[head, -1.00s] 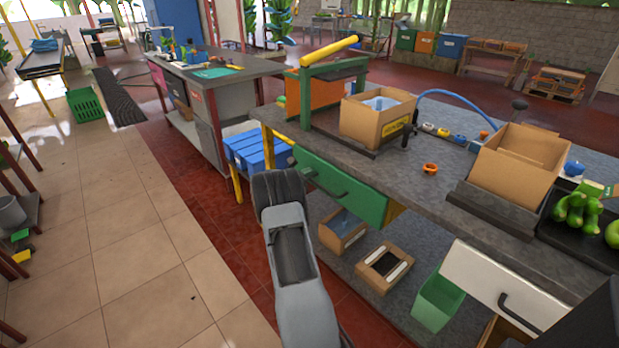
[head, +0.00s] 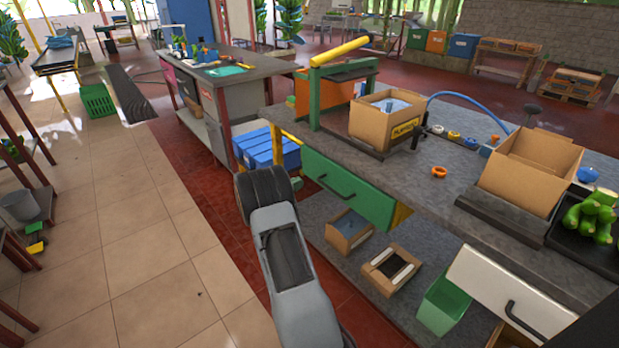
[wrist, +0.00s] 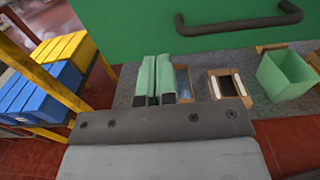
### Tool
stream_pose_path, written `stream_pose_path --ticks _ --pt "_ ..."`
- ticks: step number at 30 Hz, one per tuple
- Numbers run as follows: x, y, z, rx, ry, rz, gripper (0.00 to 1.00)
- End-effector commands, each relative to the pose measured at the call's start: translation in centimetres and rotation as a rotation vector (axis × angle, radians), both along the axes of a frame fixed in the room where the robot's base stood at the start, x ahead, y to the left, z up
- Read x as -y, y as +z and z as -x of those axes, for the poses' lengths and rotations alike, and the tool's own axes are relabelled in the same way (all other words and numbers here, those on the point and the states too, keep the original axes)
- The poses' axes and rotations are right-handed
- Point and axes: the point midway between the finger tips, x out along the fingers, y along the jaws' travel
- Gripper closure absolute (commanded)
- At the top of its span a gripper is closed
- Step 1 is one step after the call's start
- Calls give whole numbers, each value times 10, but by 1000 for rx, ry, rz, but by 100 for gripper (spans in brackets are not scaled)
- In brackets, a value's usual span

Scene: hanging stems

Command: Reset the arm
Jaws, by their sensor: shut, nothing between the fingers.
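My gripper (wrist: 156,80) shows in the wrist view as two pale green fingers side by side, shut and with nothing between them. It points toward the green drawer (wrist: 120,30) with its dark handle, which fills the top of that view. In the head view my grey arm reaches forward, just left of the green drawer (head: 345,188) under the workbench.
The workbench (head: 440,195) carries cardboard boxes (head: 386,122). Blue crates (head: 262,150) stand beyond my arm. Boxes (head: 391,269) and a green bin (head: 440,305) sit on the lower shelf. A white drawer (head: 505,290) is at right. The tiled floor (head: 130,220) at left is open.

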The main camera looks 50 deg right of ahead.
Motion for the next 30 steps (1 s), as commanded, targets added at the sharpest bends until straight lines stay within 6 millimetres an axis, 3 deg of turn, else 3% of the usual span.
stream_pose_path --ticks 3,9,22,27,30 --pt "-21 0 -3 -1 1 -1 100" --pt "-42 0 -6 0 -2 -1 100" --pt "-52 -6 -7 60 -4 -22 100" --pt "-68 -53 32 203 -157 -210 100" --pt "-96 -50 62 366 -302 -341 100"
